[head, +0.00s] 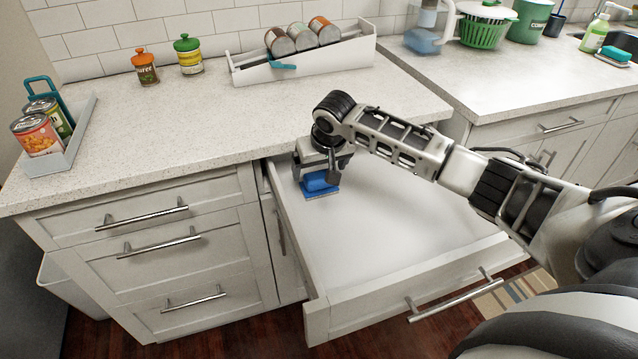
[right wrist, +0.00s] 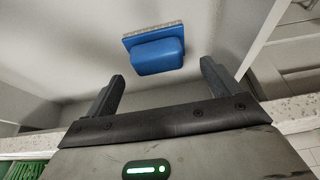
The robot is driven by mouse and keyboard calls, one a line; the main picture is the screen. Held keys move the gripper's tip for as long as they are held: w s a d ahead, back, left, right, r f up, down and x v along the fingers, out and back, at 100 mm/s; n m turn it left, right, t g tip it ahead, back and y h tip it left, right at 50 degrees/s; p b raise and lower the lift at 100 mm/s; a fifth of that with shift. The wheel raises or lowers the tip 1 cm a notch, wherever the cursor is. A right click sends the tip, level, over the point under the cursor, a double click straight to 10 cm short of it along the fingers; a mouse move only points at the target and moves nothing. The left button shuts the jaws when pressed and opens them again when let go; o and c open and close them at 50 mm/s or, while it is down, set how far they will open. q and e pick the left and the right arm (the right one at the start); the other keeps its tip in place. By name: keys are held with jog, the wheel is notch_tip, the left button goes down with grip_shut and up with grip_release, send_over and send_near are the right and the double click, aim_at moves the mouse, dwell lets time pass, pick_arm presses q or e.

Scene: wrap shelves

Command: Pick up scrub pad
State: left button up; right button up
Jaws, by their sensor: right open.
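The scrub pad (head: 318,185) is a blue block with a pale, rough base. It lies in the back left part of the open drawer (head: 430,277). In the right wrist view the scrub pad (right wrist: 155,52) shows just beyond the fingertips, between their lines. My right gripper (head: 322,170) reaches down into the drawer over the scrub pad and hides part of it. In the right wrist view the right gripper (right wrist: 160,80) is open, with nothing between its two fingers. My left gripper is in neither view.
The drawer's left wall (head: 290,232) is close to the pad; the rest of the drawer is empty. The countertop (head: 200,110) overhangs its back. A white can rack (head: 310,62), two jars (head: 188,55) and a grey tray with cans (head: 62,150) stand on the counter.

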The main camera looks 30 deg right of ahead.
aim_at(318, 174)
jog(key=x, duration=0.4)
jog(key=shift+d+f, duration=0.15)
jog(key=shift+f, duration=0.05)
jog(key=c, duration=0.8)
jog(key=shift+r, duration=0.1)
jog(key=shift+r, duration=0.45)
notch_tip(318, 174, up, 2)
jog(key=shift+r, duration=0.25)
jog(key=s+a+r, duration=0.7)
jog(key=s+r, duration=0.2)
jog(key=s, duration=0.3)
jog(key=shift+r+p, duration=0.25)
jog(key=shift+p, duration=0.05)
jog(key=shift+s, duration=0.1)
